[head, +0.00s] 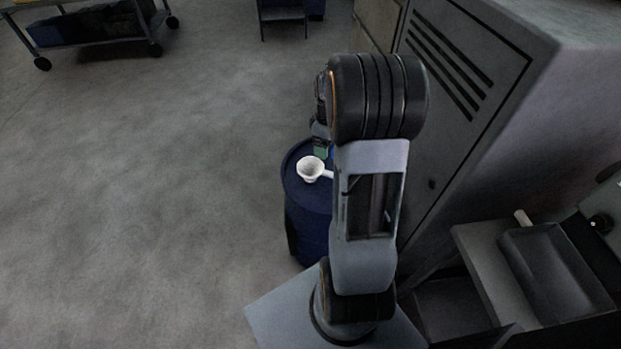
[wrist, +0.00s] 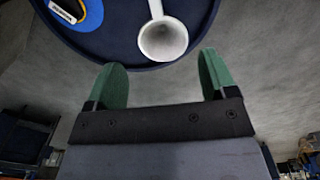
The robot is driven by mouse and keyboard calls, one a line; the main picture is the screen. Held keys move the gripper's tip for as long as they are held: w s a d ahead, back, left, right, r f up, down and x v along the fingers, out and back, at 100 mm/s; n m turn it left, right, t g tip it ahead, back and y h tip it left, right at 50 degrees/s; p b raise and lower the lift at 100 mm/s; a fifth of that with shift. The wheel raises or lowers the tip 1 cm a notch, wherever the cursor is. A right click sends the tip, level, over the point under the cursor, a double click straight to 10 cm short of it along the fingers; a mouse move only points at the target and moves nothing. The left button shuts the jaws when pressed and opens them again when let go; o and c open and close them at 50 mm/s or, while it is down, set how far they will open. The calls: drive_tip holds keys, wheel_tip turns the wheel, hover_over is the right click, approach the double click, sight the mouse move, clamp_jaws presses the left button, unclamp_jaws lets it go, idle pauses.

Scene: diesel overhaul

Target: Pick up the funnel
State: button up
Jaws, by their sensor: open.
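The white funnel (head: 311,169) lies on top of the dark blue drum (head: 309,227), its wide mouth towards the left and its spout pointing right, partly behind my arm. In the wrist view the funnel (wrist: 163,38) shows at the top centre, with its mouth towards my gripper and its spout running up out of the picture. My gripper (wrist: 163,75) has two green fingers spread apart with nothing between them. The funnel's mouth is beyond the fingertips, roughly in line with the gap. In the head view my arm mostly hides the gripper.
A blue and orange round item with a white label (wrist: 68,10) lies on the drum top (wrist: 110,35), left of the funnel in the wrist view. A tall grey cabinet (head: 470,110) stands right of the drum. Open floor (head: 150,180) lies to the left.

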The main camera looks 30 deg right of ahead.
sight(326, 172)
drive_tip(key=f, duration=0.4)
drive_tip(key=f+b, duration=0.1)
drive_tip(key=f, duration=0.9)
drive_tip(key=shift+d+b, duration=0.3)
drive_tip(key=shift+d, duration=0.05)
drive_tip(key=shift+c, duration=0.2)
clamp_jaws()
